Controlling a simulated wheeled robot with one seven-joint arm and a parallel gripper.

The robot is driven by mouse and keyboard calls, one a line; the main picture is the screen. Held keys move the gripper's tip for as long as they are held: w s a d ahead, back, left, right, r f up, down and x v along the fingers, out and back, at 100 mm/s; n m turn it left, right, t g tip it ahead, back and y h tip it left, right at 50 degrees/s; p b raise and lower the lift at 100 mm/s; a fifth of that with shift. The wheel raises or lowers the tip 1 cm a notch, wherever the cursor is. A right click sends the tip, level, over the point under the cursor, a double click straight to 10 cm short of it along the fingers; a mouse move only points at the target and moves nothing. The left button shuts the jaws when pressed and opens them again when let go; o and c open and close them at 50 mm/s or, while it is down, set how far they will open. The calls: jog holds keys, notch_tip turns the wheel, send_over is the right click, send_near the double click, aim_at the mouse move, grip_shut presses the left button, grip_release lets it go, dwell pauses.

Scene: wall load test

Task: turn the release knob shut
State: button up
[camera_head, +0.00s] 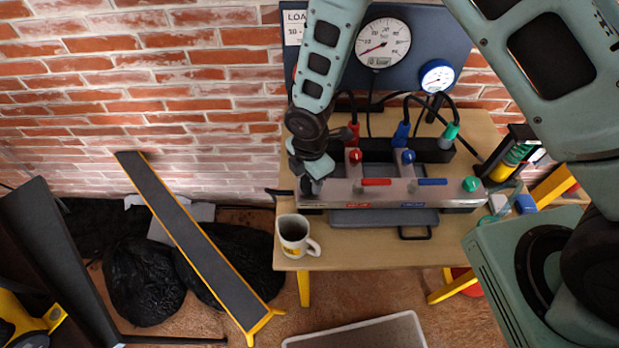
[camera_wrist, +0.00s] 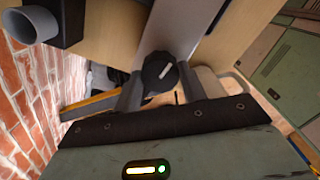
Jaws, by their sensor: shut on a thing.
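The release knob (camera_wrist: 158,72) is dark and round with a white line on its face. In the wrist view it sits between the two fingers of my gripper (camera_wrist: 161,78), which is shut on it. The white line runs slantwise in that view. In the head view my gripper (camera_head: 312,184) reaches down to the left end of the grey manifold block (camera_head: 335,193), and it hides most of the knob there.
The block stands on a wooden table (camera_head: 350,262). A white mug (camera_head: 293,235) stands at the table's left front, close to my gripper. A large gauge (camera_head: 383,43) and a small blue-rimmed gauge (camera_head: 437,76) are behind. Hoses run behind the block.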

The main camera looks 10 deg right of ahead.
aim_at(309, 181)
jog(key=m+b, duration=0.2)
jog(key=m, duration=0.1)
jog(key=shift+f+m, duration=0.1)
jog(key=shift+m, duration=0.2)
jog(key=m+b, duration=0.2)
jog(key=m, duration=0.2)
jog(key=shift+m, duration=0.3)
jog(key=m+b, duration=0.1)
jog(key=m, duration=0.3)
jog(key=shift+m+b, duration=0.45)
jog(key=shift+m, duration=1.55)
jog(key=o, duration=1)
jog(key=shift+r, duration=0.25)
notch_tip(309, 181, up, 17)
jog(key=shift+r+b, duration=0.15)
jog(key=shift+b, duration=0.9)
